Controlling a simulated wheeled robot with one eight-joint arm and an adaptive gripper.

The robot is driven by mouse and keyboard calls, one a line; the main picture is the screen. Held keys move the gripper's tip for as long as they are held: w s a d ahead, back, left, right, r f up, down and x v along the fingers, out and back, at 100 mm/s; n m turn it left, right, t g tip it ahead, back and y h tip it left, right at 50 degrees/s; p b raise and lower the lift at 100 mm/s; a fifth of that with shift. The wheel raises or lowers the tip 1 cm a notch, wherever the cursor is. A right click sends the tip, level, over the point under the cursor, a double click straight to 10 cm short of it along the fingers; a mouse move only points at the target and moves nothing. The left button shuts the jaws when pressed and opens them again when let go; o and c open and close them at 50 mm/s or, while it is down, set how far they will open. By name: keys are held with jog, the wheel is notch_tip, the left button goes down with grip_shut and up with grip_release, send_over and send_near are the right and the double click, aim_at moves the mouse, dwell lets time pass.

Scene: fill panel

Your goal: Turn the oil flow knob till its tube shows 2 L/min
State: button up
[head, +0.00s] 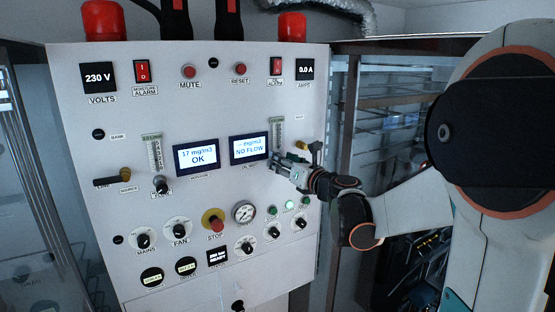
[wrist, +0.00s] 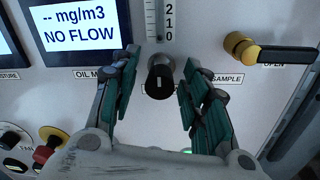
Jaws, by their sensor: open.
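The oil flow knob (wrist: 160,78) is a black round knob with a pale mark, below a tube (wrist: 152,20) with scale marks 2, 1, 0 in the wrist view. The tube also shows in the head view (head: 277,134), right of the oil display (head: 249,148), which reads "NO FLOW". My gripper (wrist: 160,92) is open, with one teal-padded finger on each side of the knob and a visible gap on both sides. In the head view my gripper (head: 279,168) hides the knob.
A yellow valve with a black lever (wrist: 280,54) sticks out right of the knob. On the left, a second tube (head: 154,153) and knob (head: 161,185) stand beside the moisture display (head: 196,157). A red and yellow stop button (head: 215,221) and gauge (head: 244,211) lie below.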

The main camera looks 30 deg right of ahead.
jog(key=shift+s+d+r, duration=0.1)
jog(key=shift+s+r, duration=0.1)
jog(key=shift+s, duration=0.3)
jog(key=shift+s+d+r, duration=0.1)
jog(key=shift+s+r, duration=0.1)
jog(key=shift+s, duration=0.3)
jog(key=shift+w+a+f, duration=0.1)
jog(key=shift+w+a, duration=0.05)
jog(key=shift+a, duration=0.15)
jog(key=shift+c, duration=0.4)
jog(key=shift+w+f, duration=0.15)
jog(key=shift+w, duration=0.15)
jog(key=c, duration=0.4)
jog(key=shift+d, duration=0.2)
grip_shut()
